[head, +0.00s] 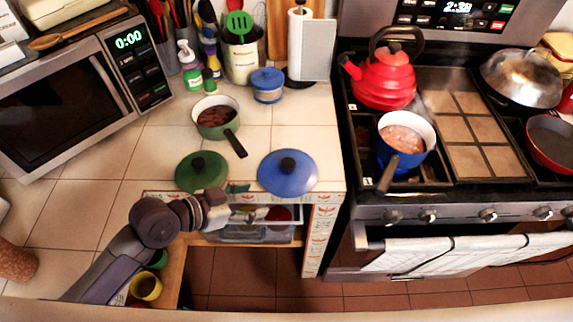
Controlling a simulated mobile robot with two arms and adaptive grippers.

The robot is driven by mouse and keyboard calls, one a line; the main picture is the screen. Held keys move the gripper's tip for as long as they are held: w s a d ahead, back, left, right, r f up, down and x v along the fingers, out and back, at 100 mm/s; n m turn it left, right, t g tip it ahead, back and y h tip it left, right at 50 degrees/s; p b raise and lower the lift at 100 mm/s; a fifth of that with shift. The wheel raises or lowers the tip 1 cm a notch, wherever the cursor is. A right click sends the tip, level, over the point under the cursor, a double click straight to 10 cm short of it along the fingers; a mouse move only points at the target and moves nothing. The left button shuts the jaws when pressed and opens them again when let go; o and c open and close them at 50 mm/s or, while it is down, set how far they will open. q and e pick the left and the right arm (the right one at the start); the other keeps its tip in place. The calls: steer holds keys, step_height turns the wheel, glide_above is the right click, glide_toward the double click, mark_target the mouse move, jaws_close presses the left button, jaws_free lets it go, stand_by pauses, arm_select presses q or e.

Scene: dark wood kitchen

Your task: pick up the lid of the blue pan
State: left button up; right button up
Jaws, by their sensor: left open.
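The blue lid (300,182), round with a dark knob, lies on the tiled counter near its front edge. The blue pan (392,160) stands uncovered on the stove to the right, with light brown food inside and its handle toward the front. My left gripper (222,205) is at the counter's front edge, left of the blue lid and just in front of the green lid (195,178). My right gripper is not in view.
A green pan (212,131) with dark food stands behind the lids, handle toward the front. A small blue-lidded jar (267,94) is behind it. A red kettle (383,83) is on the stove. A microwave (70,95) stands at left. Counter between the lids is narrow but clear.

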arm_select(q)
steer(key=w+a+r+t+h, duration=0.1)
steer(key=w+a+r, duration=0.1)
steer(key=w, duration=0.3)
steer(key=p, duration=0.2)
glide_toward(288, 162)
steer(key=x, duration=0.4)
steer(key=p+x, duration=0.2)
steer(key=x, duration=0.3)
steer(key=shift+d+f, duration=0.1)
steer(key=shift+w+d+f, duration=0.15)
steer(key=shift+f, duration=0.05)
steer(key=shift+c, duration=0.4)
steer(key=c, duration=1.1)
steer(key=shift+r, duration=0.1)
jaws_close()
